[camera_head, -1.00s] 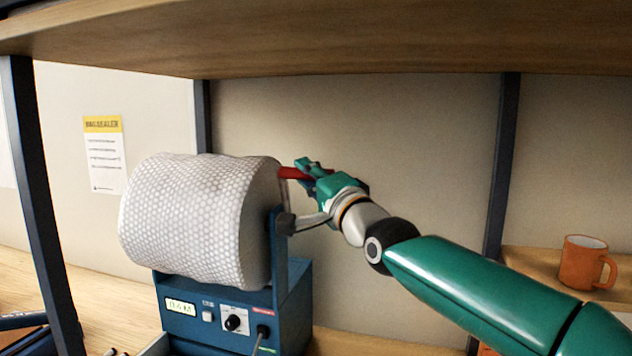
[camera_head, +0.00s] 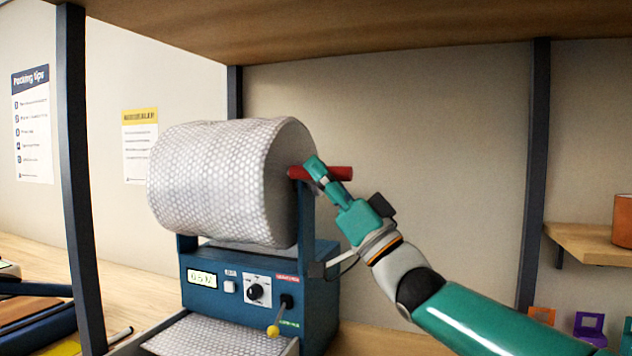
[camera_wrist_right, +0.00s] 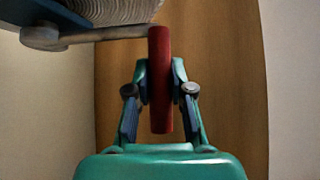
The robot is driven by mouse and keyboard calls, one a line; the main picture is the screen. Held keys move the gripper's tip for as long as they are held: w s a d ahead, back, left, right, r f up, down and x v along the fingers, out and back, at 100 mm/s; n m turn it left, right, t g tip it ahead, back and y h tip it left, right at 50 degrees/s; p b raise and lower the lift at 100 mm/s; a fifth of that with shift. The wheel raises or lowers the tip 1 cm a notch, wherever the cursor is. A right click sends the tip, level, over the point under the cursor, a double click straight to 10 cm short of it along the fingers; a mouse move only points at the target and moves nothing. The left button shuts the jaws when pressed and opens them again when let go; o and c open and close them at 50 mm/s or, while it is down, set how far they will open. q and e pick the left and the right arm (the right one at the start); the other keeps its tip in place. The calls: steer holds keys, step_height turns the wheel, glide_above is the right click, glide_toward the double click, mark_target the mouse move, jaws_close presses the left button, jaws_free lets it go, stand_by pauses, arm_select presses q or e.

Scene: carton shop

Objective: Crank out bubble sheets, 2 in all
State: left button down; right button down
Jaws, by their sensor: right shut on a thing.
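The bubble wrap roll (camera_head: 222,185) sits on a blue dispenser machine (camera_head: 262,300) with a small display, a white button, a knob and a yellow-tipped lever (camera_head: 273,331). The red crank handle (camera_head: 340,173) sticks out at the right side of the roll. My right gripper (camera_head: 318,172) is shut on the crank handle, which also shows between its fingers in the right wrist view (camera_wrist_right: 160,85). Some bubble sheet (camera_head: 215,336) lies on the tray at the machine's front. The left gripper is not in view.
A wooden shelf (camera_head: 330,22) hangs over the roll and my arm. Dark posts (camera_head: 82,180) stand left and right (camera_head: 533,170). An orange mug (camera_head: 622,220) stands on a small shelf at the right. Dark items lie at the far left.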

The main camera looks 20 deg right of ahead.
step_height(320, 180, down, 8)
steer(key=n+g+y+b, duration=0.2)
steer(key=n+g+y, duration=0.5)
steer(key=n, duration=0.4)
steer(key=shift+w+r+n+g+y+b, duration=0.2)
steer(key=shift+n+g+y+b, duration=0.1)
steer(key=shift+g+y+b, duration=0.1)
